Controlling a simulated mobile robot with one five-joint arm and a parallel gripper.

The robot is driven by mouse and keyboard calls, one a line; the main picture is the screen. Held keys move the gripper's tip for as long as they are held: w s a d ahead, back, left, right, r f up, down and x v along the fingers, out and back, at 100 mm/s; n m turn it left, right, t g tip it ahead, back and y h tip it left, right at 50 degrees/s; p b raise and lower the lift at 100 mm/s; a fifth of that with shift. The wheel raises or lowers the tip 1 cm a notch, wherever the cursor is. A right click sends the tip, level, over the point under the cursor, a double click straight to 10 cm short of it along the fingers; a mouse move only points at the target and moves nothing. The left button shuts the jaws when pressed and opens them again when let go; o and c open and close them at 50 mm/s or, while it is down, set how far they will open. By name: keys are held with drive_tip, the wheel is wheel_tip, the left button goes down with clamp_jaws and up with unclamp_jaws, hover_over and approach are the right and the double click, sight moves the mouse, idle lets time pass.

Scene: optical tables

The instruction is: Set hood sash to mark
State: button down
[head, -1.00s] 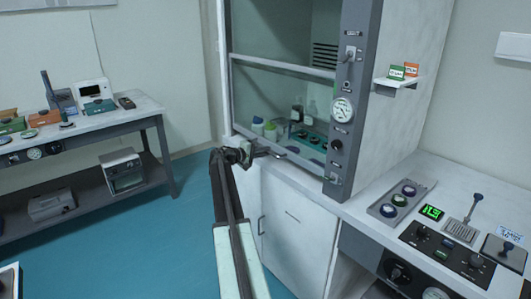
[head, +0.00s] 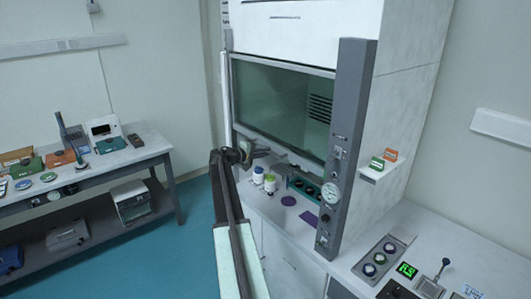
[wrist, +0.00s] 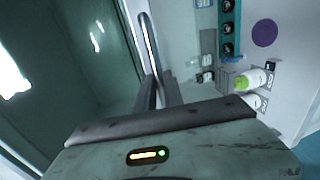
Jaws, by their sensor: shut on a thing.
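The fume hood sash (head: 280,98) is a dark green glass pane in a grey frame. It is partly raised, with an open gap between its lower edge and the white worktop. My gripper (head: 264,153) is at the sash's lower edge, toward its left side. In the wrist view my gripper (wrist: 158,92) is shut on the pale sash handle (wrist: 150,42), a long bar running away between the fingers. The grey post (head: 348,150) right of the sash carries a round gauge (head: 332,192) and small labels. I cannot make out a height mark on it.
A bench with instruments (head: 100,160) stands at left. A side counter with a dial tray (head: 380,257) is at right. Blue floor at left is free.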

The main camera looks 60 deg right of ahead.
wheel_tip(320, 180, up, 4)
drive_tip(key=shift+p, duration=1.15)
drive_tip(key=c, duration=1.7)
unclamp_jaws()
drive_tip(key=shift+a, duration=0.1)
drive_tip(key=p+v, duration=0.1)
drive_tip(key=v, duration=0.7)
